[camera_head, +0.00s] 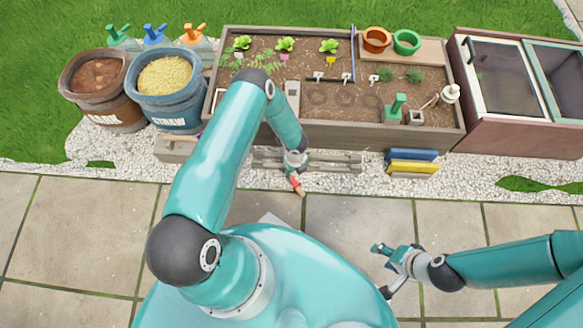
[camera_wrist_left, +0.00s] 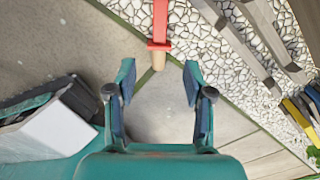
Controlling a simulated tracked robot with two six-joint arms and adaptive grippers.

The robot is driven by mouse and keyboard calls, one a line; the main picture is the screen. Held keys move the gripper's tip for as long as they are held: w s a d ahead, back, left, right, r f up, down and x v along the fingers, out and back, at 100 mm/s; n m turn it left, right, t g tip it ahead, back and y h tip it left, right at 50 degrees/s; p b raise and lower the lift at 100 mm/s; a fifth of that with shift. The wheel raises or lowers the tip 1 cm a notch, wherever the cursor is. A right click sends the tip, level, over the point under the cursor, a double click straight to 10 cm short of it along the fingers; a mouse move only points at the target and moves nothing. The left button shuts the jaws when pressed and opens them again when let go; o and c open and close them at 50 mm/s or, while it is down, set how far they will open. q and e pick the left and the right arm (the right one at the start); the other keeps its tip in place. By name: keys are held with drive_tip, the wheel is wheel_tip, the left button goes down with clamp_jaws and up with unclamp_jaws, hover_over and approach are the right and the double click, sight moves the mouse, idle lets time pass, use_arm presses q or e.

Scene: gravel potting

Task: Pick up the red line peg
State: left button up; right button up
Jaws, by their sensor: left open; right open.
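The red line peg (camera_head: 297,185) shows at the tip of my left arm in the head view, by the edge of gravel and paving. In the left wrist view the red peg (camera_wrist_left: 160,22) comes in from the top, with a wider red collar and a tan end pointing toward the jaws. My left gripper (camera_wrist_left: 159,78) is open, and the tan end lies just ahead of the gap between its fingertips, roughly centred. No contact shows. My left gripper (camera_head: 293,168) partly covers the peg's surroundings in the head view. My right gripper (camera_head: 383,252) is open and empty above the paving.
A raised planter bed (camera_head: 330,137) stands behind, with grey wooden rails (camera_head: 330,162) in front of it. Blue and yellow blocks (camera_head: 412,167) lie on the gravel to the right. A white-sided box (camera_wrist_left: 48,135) is at the lower left of the wrist view.

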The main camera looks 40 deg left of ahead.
use_arm(q)
wheel_tip(320, 180, down, 6)
drive_tip(key=shift+f+b, duration=0.25)
drive_tip(key=shift+b, duration=0.8)
wheel_tip(320, 180, down, 5)
drive_tip(key=b, duration=0.3)
drive_tip(key=shift+s+a+f, duration=0.1)
drive_tip(key=shift+c, duration=0.2)
clamp_jaws()
